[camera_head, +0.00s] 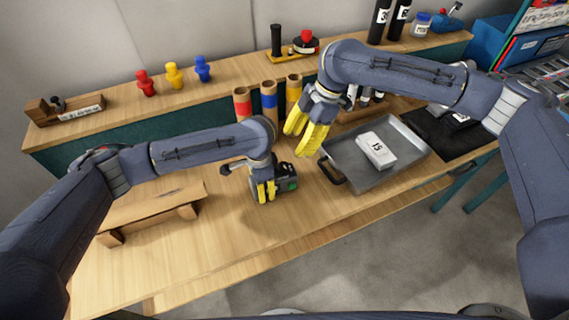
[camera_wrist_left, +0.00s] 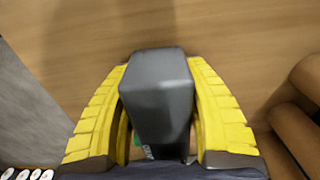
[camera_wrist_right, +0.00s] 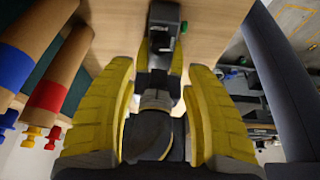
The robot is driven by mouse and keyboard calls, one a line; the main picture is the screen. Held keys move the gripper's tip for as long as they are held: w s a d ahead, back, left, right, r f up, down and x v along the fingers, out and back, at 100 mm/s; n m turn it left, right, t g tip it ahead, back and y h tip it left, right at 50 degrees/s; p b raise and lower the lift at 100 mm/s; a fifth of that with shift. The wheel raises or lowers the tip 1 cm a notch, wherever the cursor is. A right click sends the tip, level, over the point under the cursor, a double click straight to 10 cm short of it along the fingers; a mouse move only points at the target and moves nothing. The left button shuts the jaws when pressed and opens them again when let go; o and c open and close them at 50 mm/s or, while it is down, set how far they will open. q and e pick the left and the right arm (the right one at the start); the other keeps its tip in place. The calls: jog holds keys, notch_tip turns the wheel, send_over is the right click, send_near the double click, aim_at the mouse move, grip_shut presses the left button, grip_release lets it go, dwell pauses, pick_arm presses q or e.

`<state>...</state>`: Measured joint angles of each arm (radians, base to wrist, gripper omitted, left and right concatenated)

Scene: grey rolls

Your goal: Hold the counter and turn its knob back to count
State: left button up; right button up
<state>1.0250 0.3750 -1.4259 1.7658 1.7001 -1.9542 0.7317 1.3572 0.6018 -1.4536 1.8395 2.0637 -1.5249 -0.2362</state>
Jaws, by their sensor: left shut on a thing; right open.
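The counter (camera_head: 286,180) is a small dark grey box with a green patch, upright on the bench top near the middle. My left gripper (camera_head: 263,191) is shut on it from the left. In the left wrist view the grey body of the counter (camera_wrist_left: 157,95) fills the space between the yellow fingers. My right gripper (camera_head: 308,132) is open and empty, above and behind the counter. In the right wrist view the counter (camera_wrist_right: 165,14) shows at the top, beyond the open fingers. I cannot make out the knob clearly.
A grey tray (camera_head: 345,160) holding a white labelled box (camera_head: 376,150) lies to the right. Brown rolls with red (camera_head: 242,105), blue (camera_head: 269,101) and yellow bands stand behind. A low wooden stand (camera_head: 150,214) is at left. The bench front is clear.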

aim_at(284, 165)
jog(key=x, duration=1)
jog(key=shift+a+f, duration=0.1)
jog(key=shift+f, duration=0.15)
grip_shut()
